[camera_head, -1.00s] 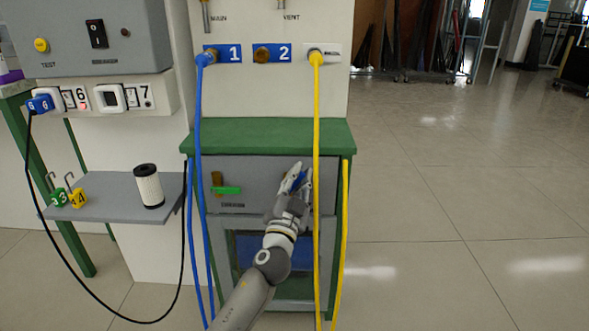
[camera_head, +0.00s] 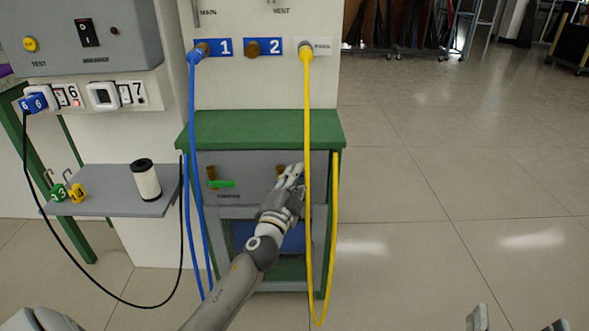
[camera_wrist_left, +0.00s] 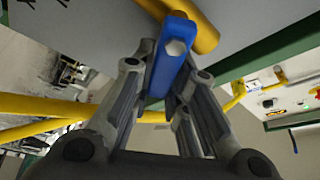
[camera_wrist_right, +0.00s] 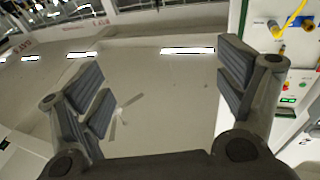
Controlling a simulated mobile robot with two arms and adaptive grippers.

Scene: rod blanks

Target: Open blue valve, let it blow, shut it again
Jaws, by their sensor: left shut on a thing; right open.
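The blue valve's lever (camera_wrist_left: 168,68) stands between the fingers of my left gripper (camera_wrist_left: 172,75) in the left wrist view. The fingers are shut on it, and a brass valve body (camera_wrist_left: 205,35) sits behind it. In the head view my left gripper (camera_head: 290,178) is at the right of the cabinet's grey front panel, and its fingers hide the lever. Part of the brass body (camera_head: 281,170) shows beside them. I cannot tell whether the valve is open. My right gripper (camera_wrist_right: 160,85) is open and empty; its fingertips show at the head view's bottom right.
A green-handled valve (camera_head: 220,184) sits left on the same panel. A yellow hose (camera_head: 308,130) hangs just right of my left gripper, and blue hoses (camera_head: 192,130) hang farther left. A shelf (camera_head: 115,202) holds a white cylinder (camera_head: 145,180). Floor at right is clear.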

